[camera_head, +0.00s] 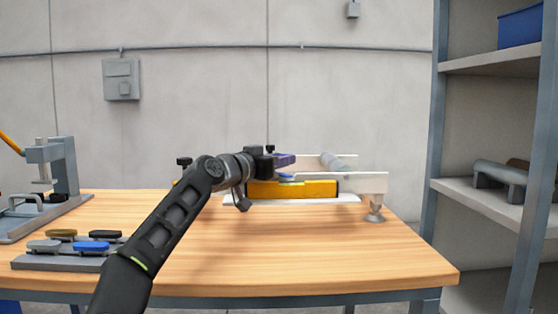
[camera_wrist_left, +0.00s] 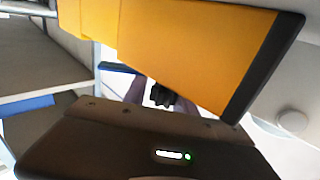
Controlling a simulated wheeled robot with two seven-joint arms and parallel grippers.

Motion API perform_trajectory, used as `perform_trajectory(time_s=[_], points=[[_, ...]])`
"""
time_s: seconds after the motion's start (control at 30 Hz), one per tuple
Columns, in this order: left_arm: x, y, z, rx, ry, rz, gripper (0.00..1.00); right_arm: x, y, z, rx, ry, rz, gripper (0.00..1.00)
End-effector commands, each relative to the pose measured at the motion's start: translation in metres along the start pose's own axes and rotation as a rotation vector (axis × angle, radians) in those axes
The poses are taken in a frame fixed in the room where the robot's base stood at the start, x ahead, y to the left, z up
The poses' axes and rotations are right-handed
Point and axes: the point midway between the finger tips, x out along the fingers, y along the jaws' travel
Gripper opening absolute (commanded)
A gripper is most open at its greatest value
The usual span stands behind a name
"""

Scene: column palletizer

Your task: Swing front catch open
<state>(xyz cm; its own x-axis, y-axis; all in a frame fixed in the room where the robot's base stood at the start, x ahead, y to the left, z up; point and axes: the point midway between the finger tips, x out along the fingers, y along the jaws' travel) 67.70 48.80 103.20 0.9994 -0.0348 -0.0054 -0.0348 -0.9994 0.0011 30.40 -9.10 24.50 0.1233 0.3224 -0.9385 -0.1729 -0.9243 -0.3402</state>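A fixture with a yellow bar (camera_head: 310,189) and white plates stands at the back of the table. No part can be told for certain as the front catch. A small blue piece (camera_head: 287,177) sits just above the bar, and a purple-blue piece (camera_head: 284,160) lies above that. My left gripper (camera_head: 266,164) is at the left end of the fixture, close to these pieces; its fingertips cannot be made out. In the left wrist view the yellow bar (camera_wrist_left: 195,45) fills the top, dark-ended, above my gripper body (camera_wrist_left: 150,150). A dark knob (camera_wrist_left: 162,96) shows between them. Contact cannot be told.
A white arm (camera_head: 362,182) on a grey foot (camera_head: 375,210) extends right of the fixture. A grey press (camera_head: 60,170) and a tray of coloured handles (camera_head: 62,262) stand at left. A shelf rack (camera_head: 485,198) stands at right. The front right tabletop is clear.

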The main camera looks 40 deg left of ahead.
Motion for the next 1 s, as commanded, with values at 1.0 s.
perform_trajectory(time_s=[1.0], points=[[-0.065,-0.004,0.005,0.003,0.004,-0.012,0.48,0.053,0.017,-0.005,0.004,0.02,-0.002,0.36]])
